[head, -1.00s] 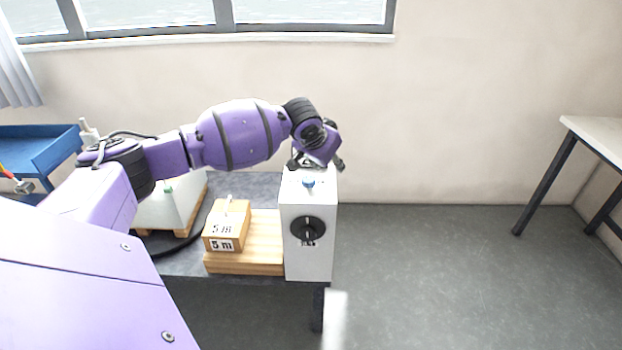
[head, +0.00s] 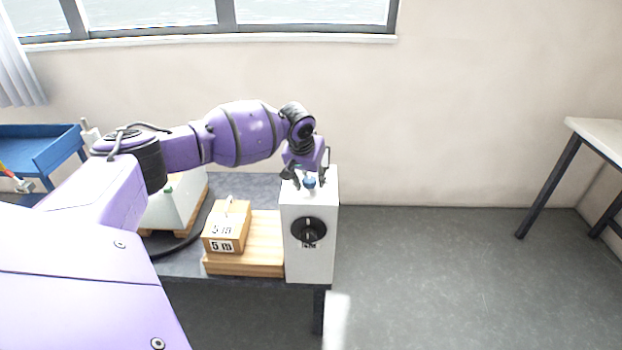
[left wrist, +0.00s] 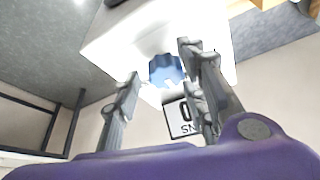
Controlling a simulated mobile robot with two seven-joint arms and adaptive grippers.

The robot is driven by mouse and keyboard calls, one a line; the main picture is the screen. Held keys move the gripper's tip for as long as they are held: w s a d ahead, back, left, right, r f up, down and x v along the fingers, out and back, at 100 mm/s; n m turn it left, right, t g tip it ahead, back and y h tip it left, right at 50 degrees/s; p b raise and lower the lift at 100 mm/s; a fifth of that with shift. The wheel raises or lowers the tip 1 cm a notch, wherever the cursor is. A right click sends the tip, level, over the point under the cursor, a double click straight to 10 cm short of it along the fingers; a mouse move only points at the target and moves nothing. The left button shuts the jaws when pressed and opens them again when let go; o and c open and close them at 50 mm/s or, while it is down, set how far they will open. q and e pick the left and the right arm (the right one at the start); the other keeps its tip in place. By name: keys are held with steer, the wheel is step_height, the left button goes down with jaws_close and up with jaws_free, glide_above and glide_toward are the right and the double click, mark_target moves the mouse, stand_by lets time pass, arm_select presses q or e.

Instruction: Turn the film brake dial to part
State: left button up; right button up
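A white box (head: 309,255) stands at the right end of the dark table. A blue knob (head: 309,183) sits on its top, and a round black dial (head: 308,231) with a pale upright pointer is on its front. I cannot tell which one is the film brake dial. My left gripper (head: 308,176) is over the box top, pointing down, with its fingers apart on either side of the blue knob. In the left wrist view the blue knob (left wrist: 165,70) shows between the open fingers, with a partly hidden label (left wrist: 180,118) near it. Contact is not clear. My right gripper is out of view.
Behind my left arm is a white block (head: 178,208). A blue tray (head: 40,150) stands far left, another table (head: 600,135) far right. Floor between is clear.

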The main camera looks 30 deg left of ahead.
arm_select(q)
steer(key=shift+c, duration=0.3)
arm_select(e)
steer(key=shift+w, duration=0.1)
arm_select(q)
steer(key=c, duration=0.9)
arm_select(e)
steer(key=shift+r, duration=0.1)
